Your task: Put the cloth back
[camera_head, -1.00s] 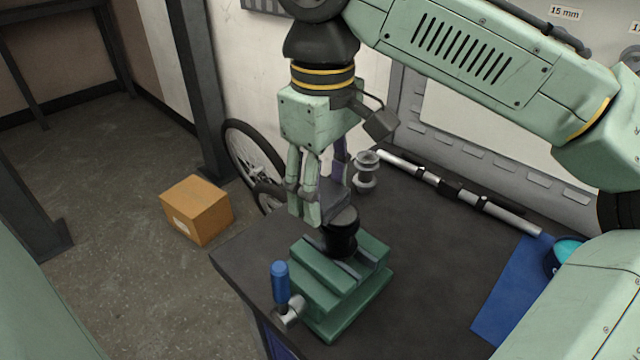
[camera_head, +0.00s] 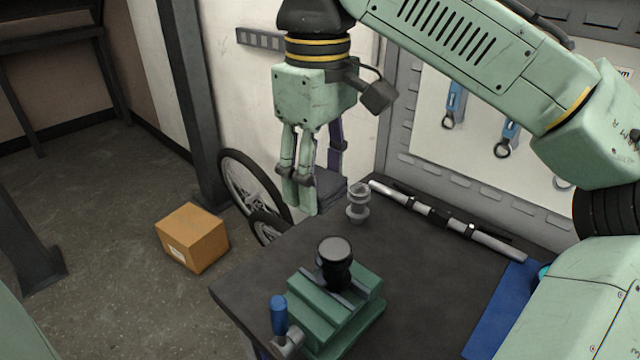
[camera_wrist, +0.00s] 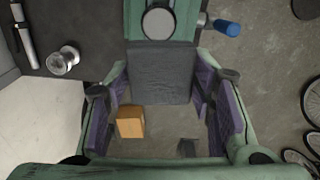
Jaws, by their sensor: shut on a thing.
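My gripper (camera_head: 308,190) is shut on a grey cloth (camera_head: 332,187), a flat, dark, folded-looking piece. In the head view the near finger hides part of it. The wrist view shows the cloth (camera_wrist: 160,78) spanning between the two purple-padded fingers. The gripper holds it in the air, above and behind the green vise (camera_head: 350,312), apart from it.
The dark workbench (camera_head: 430,270) carries a silver hub-like part (camera_head: 358,205), a long silver and black tube (camera_head: 445,218) and a blue mat (camera_head: 490,320) at right. A cardboard box (camera_head: 192,238) and bicycle wheels (camera_head: 250,185) are on the floor side.

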